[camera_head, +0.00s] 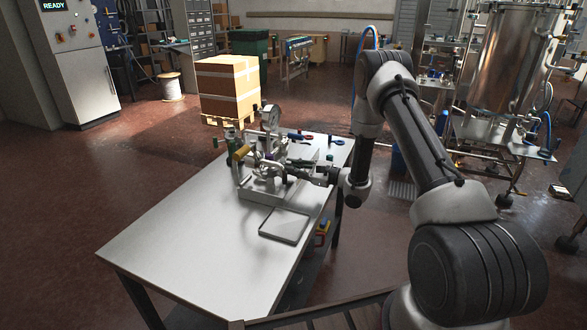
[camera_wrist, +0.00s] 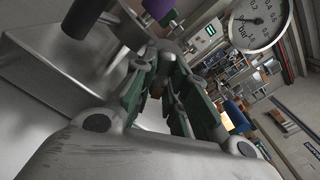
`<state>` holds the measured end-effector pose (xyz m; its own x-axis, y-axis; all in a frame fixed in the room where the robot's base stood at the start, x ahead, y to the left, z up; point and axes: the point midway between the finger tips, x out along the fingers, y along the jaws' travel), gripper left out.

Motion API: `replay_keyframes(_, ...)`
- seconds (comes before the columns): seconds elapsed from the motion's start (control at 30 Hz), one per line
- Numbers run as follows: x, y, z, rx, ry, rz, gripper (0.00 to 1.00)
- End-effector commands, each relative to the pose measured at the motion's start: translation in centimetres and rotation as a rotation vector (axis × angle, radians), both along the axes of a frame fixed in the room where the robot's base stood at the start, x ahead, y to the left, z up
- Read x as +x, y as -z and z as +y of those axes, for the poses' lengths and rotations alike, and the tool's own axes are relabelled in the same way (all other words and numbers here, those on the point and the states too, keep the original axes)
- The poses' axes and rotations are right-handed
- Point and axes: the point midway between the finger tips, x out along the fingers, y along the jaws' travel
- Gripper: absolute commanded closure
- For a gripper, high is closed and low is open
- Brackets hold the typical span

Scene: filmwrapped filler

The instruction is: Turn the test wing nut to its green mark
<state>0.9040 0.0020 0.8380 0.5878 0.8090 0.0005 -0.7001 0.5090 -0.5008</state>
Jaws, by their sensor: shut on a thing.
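The test fixture (camera_head: 268,193) is a pale metal block with fittings, standing on the grey table. My gripper (camera_head: 287,173) reaches into it from the right, low and close to the block. In the wrist view my gripper (camera_wrist: 166,98) has its green-padded fingers closed in together. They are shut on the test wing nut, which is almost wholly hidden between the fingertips. I cannot tell the wing nut's angle, and I cannot make out its green mark. A round pressure gauge (camera_head: 271,116) rises behind the fixture; it also shows in the wrist view (camera_wrist: 256,22).
A shallow grey tray (camera_head: 285,226) lies in front of the fixture. Pliers-like tools and small coloured parts lie behind it. The table's front left (camera_head: 185,255) is clear.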

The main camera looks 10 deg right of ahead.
Motion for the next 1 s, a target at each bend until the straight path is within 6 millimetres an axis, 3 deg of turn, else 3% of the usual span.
replay_keyframes(0.3, 0.0, 0.2, -0.1, -0.001, 0.003, 0.005, 1.00)
replay_keyframes(0.33, 0.0, 0.2, -0.1, -0.001, 0.003, 0.005, 0.83)
replay_keyframes(0.43, 0.0, 0.2, -0.1, -0.001, 0.003, 0.004, 0.65)
replay_keyframes(0.47, 0.0, 0.1, -0.1, -0.001, 0.003, 0.003, 0.63)
replay_keyframes(0.77, -0.1, 0.1, -0.2, -0.001, 0.001, 0.002, 0.63)
replay_keyframes(1.0, -2.0, 0.1, -3.0, 0.000, 0.006, 0.004, 0.63)
